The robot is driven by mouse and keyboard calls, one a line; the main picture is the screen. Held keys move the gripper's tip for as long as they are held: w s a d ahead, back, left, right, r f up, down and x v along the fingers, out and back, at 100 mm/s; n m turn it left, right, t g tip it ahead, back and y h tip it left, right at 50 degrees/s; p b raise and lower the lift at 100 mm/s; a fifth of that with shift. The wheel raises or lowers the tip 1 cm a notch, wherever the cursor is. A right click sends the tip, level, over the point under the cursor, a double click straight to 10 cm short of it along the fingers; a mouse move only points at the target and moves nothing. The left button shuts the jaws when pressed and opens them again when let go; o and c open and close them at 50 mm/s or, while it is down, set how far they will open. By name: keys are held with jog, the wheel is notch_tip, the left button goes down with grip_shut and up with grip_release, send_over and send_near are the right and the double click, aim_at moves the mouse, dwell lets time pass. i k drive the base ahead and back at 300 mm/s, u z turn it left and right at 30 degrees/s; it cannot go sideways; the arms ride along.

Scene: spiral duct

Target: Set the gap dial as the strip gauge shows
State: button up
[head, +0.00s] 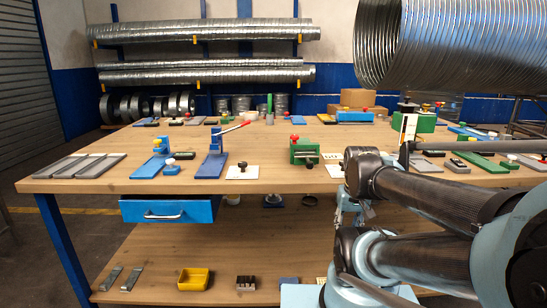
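Several small devices stand on the wooden workbench, and I cannot tell surely which carries the gap dial or the strip gauge. A green block device (304,151) with a red knob stands near the bench's front middle. A white plate (243,172) with a dark knob lies to its left, and another pale plate (335,171) lies to its right, partly behind my arm. Any dial marks are too small to read. My arm reaches in from the right; I cannot make out gripper fingers.
A blue lever press (212,162) with a red handle and a blue device (152,165) stand at front left, beside a grey slotted tray (75,165). A large spiral duct (440,45) hangs at upper right. Bare wood (275,187) runs along the bench's front edge.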

aim_at(242, 165)
jog(key=z, duration=0.7)
jog(key=k, duration=0.45)
jog(key=u, duration=1.45)
